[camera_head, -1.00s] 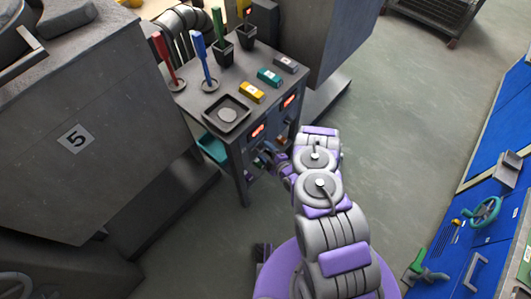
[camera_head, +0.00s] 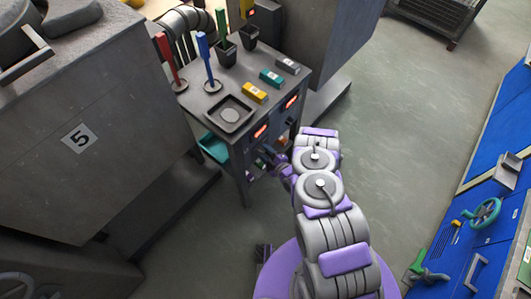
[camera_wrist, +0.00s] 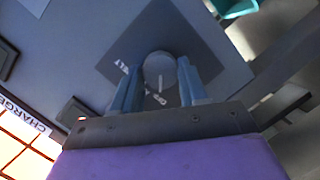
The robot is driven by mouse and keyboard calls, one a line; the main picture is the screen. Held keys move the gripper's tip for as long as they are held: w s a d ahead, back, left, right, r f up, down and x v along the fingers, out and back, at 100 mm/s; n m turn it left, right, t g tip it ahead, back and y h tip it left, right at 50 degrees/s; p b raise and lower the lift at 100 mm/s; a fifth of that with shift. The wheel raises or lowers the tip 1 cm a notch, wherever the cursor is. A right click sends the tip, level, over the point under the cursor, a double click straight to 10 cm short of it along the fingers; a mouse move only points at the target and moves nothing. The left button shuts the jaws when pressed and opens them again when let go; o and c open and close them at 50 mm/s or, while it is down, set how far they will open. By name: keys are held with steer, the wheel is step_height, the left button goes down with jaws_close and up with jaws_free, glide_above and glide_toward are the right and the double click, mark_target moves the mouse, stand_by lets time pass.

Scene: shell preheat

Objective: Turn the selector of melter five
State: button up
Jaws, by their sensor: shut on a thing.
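Melter five (camera_head: 130,150) is the large dark grey block at left with a "5" plate. A grey stand (camera_head: 243,165) with two red displays is beside it. In the wrist view, a round grey selector knob (camera_wrist: 158,72) with a pale line sits on a dark square plate (camera_wrist: 195,45) with small white marks. My gripper (camera_wrist: 158,80) has one blue-grey finger on each side of the knob and is shut on it. In the head view, my gripper (camera_head: 270,158) is at the stand's front face, below the left display; the knob is hidden there.
On the stand's top are a square tray (camera_head: 245,123), red (camera_head: 165,53) and blue (camera_head: 203,46) upright handles, dark cups and small coloured blocks. A teal bin (camera_head: 213,147) is under its left side. Blue cabinets (camera_head: 500,170) are at right. Open floor lies between.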

steer(key=shift+s+d+p, duration=0.15)
steer(key=shift+p, duration=0.15)
steer(key=shift+r+m+g+p, duration=0.1)
steer(key=shift+m+g+p, duration=0.3)
steer(key=shift+p, duration=0.55)
steer(key=shift+d+m+p, duration=0.1)
steer(key=shift+m+p, duration=0.5)
steer(key=shift+p, duration=0.15)
steer(key=m, duration=0.1)
steer(key=m+g, duration=0.1)
steer(key=shift+w+f+m+y+p, duration=0.2)
steer(key=shift+m+y+p, duration=0.1)
steer(key=shift+m+g+y+b, duration=0.4)
steer(key=shift+m+g, duration=0.3)
steer(key=shift+m, duration=0.3)
steer(key=o, duration=1.1)
steer(key=shift+w, duration=0.1)
steer(key=shift+c, duration=0.2)
steer(key=shift+r, duration=0.1)
